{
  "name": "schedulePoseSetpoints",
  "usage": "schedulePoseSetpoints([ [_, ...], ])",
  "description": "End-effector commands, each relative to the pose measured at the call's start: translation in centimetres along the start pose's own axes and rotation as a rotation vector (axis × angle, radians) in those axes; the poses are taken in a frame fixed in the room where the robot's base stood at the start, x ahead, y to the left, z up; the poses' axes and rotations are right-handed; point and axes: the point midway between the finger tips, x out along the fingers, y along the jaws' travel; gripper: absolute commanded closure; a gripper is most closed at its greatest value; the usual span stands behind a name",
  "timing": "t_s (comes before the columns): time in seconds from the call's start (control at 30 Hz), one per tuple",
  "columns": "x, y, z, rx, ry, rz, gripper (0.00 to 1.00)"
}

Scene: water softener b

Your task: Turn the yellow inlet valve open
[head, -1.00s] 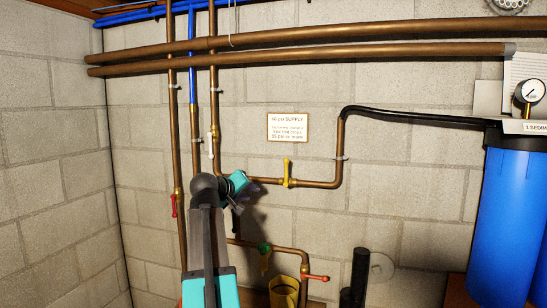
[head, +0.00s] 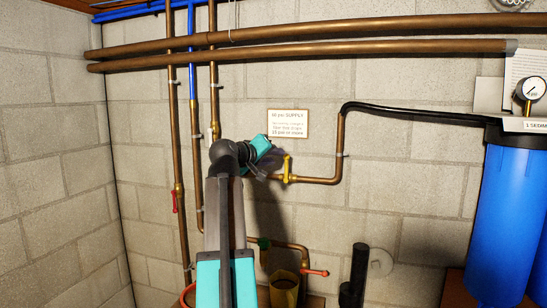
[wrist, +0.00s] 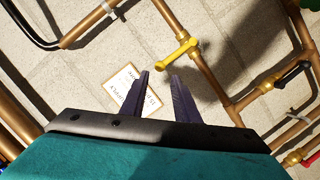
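The yellow inlet valve (head: 287,168) sits on a horizontal stretch of copper pipe (head: 318,181) in the head view, with its handle upright, across the pipe. In the wrist view the yellow handle (wrist: 177,50) also lies across the pipe, beyond my fingertips. My gripper (wrist: 160,76) has two dark fingers apart with nothing between them. They point toward the wall and are apart from the handle in the picture. In the head view my arm and wrist stand just left of the valve and mostly hide the fingers.
A supply sign (head: 288,123) hangs above the valve. Red-handled valves (head: 175,201) (head: 314,272) and a green one (head: 264,243) are on nearby pipes. A black hose (head: 420,115) runs right to blue filter housings (head: 510,215).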

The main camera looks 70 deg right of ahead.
Motion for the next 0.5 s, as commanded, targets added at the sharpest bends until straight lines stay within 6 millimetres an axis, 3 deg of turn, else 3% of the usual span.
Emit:
schedulePoseSetpoints([
  [0.5, 4.6, 0.0, 0.0, 0.000, -0.001, 0.000, 0.72],
])
